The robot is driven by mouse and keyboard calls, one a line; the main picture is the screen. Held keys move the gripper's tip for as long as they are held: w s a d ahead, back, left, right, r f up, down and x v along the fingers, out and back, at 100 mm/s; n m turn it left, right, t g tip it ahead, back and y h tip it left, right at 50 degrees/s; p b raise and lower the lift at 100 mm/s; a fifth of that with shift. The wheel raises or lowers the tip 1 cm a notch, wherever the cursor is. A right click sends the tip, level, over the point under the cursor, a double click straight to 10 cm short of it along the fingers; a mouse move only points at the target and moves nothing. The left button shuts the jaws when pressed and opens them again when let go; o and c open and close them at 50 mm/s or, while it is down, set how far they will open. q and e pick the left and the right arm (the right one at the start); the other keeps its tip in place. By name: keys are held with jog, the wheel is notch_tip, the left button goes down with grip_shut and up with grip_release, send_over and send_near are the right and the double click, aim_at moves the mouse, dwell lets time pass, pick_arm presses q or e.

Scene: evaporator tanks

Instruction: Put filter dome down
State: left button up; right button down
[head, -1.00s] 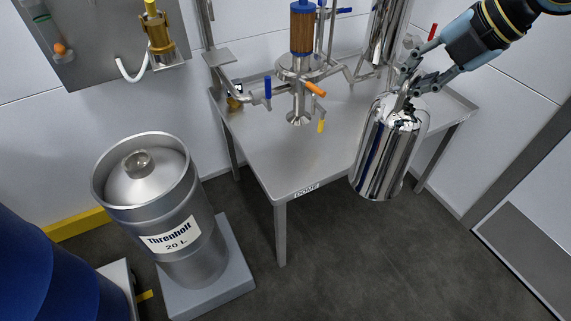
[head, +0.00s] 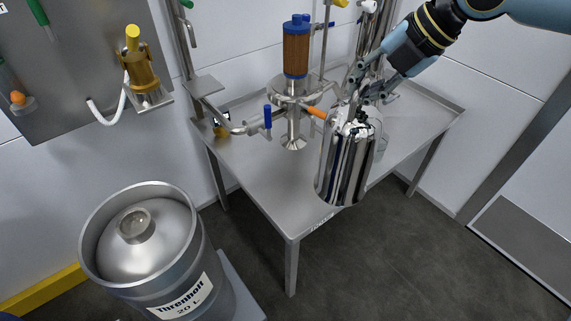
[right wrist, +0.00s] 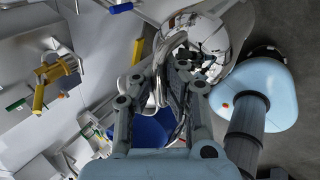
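The filter dome (head: 346,165) is a shiny, mirror-like metal cylinder with a rounded top. In the head view it hangs upright in front of the steel table (head: 262,190), overlapping the table's front right part; I cannot tell whether its bottom touches the tabletop. My right gripper (head: 366,95) is at the dome's top, its fingers closed around the handle there. In the right wrist view the gripper (right wrist: 168,75) shows its fingers close together by a curved handle, with the dome's reflective top (right wrist: 205,32) beyond. My left gripper is not in view.
The table carries a filter column with a brown cylinder (head: 297,52), pipes, a blue-handled valve (head: 267,117) and an orange handle (head: 317,112). Bare tabletop lies at its front left. A steel keg (head: 150,240) stands at the lower left, and a wall panel (head: 75,65) hangs above.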

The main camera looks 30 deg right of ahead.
aim_at(331, 110)
jog(key=w+a+f, duration=0.1)
jog(key=w+b, duration=0.1)
jog(key=w+a+f+b, duration=0.1)
jog(key=shift+w+a+f, duration=0.3)
jog(key=shift+w, duration=0.1)
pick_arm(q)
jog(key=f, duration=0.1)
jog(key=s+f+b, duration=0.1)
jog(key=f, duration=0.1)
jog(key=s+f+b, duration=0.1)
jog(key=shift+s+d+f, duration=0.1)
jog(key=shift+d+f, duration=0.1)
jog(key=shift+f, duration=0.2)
pick_arm(e)
jog(key=a+x, duration=0.1)
jog(key=x, duration=0.9)
jog(key=shift+w+r, duration=0.2)
jog(key=shift+w, duration=0.2)
jog(key=shift+f, duration=0.1)
jog(key=c, duration=2)
grip_release()
jog(key=shift+f, duration=0.1)
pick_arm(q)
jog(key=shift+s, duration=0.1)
pick_arm(e)
jog(key=o, duration=0.5)
